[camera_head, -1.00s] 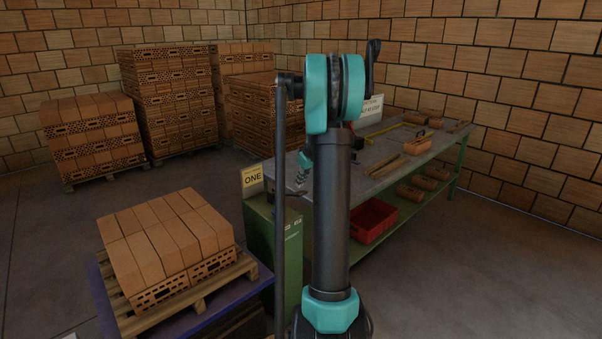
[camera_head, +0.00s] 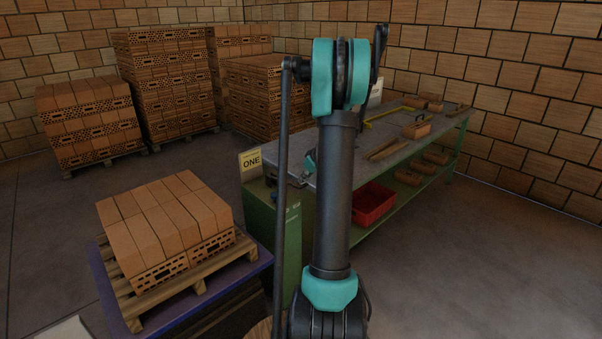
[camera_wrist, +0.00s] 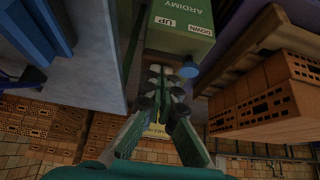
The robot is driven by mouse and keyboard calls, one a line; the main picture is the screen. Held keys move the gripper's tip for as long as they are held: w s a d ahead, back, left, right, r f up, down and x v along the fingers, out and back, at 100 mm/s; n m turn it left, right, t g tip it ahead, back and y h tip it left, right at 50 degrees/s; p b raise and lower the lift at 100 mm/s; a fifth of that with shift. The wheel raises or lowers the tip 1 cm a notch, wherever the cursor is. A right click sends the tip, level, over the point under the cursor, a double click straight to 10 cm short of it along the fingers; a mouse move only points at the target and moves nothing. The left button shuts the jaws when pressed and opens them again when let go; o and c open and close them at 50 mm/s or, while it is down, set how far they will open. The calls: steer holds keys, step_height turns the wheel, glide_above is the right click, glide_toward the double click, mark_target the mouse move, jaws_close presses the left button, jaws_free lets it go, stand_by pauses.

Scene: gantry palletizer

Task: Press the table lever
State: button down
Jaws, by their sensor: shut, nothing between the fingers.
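A green control cabinet (camera_head: 285,235) stands at the near left end of the workbench. In the wrist view the cabinet (camera_wrist: 188,20) shows UP and DOWN labels. A blue knob (camera_wrist: 190,70), apparently the lever's end, sticks out just below those labels. My gripper (camera_wrist: 157,78) is shut and empty, its fingertips close to the left of the knob. I cannot tell whether they touch it. In the head view my arm hides most of the gripper, and the lever cannot be made out clearly.
A pallet of bricks (camera_head: 168,222) lies on a purple-blue platform (camera_head: 108,300) left of the cabinet. The workbench (camera_head: 345,172) holds tools and bricks, with a red bin (camera_head: 372,203) below. Brick stacks (camera_head: 90,120) stand behind. Open floor lies at right.

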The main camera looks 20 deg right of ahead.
step_height(320, 180, down, 7)
steer(key=s, duration=0.2)
steer(key=shift+d+t, duration=0.3)
steer(key=shift+t, duration=0.1)
steer(key=shift+s+f, duration=0.1)
